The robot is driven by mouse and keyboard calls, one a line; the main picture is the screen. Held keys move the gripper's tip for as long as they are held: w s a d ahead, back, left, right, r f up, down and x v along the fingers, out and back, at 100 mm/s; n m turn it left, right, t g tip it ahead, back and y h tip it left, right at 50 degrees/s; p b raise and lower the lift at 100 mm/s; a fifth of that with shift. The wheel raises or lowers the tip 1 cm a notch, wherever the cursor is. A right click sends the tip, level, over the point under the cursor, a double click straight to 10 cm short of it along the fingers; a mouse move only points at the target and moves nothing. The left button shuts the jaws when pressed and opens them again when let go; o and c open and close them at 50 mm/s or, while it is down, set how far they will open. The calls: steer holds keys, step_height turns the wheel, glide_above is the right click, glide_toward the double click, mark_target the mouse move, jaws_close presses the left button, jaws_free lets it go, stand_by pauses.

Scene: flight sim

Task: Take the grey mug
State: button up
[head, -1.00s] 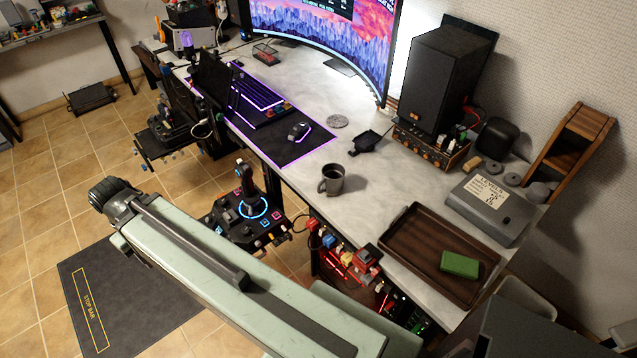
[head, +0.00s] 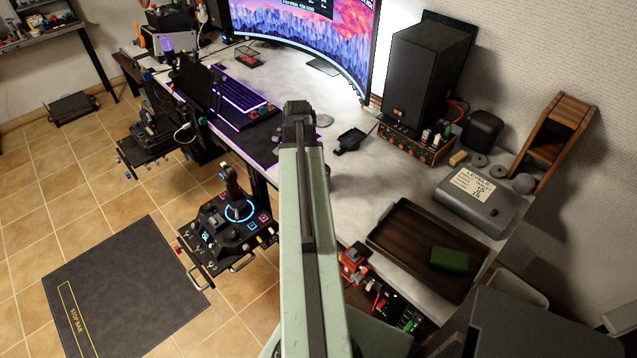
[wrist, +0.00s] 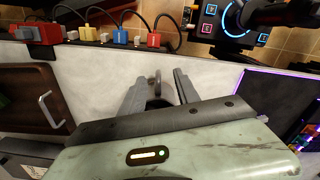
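The grey mug (wrist: 156,86) shows only in part in the wrist view, with what looks like its handle pointing up between the fingers of my gripper (wrist: 160,75). The fingers are spread, one on each side of it. My gripper's body hides most of the mug, and I cannot tell whether either finger touches it. In the head view my own arm covers the mug's place on the desk, and my gripper cannot be made out there.
A brown tray (head: 375,236) with a green block (head: 449,258) lies right of my arm. A lit joystick panel (head: 228,222) is left of the desk's front edge.

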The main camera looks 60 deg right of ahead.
steer(key=shift+m, duration=0.3)
steer(key=f+b, duration=0.8)
steer(key=shift+s+d+f, duration=0.1)
steer(key=shift+s+d, duration=0.25)
steer(key=shift+d, duration=0.05)
steer(key=shift+r, duration=0.2)
jaws_close()
stand_by(0.7)
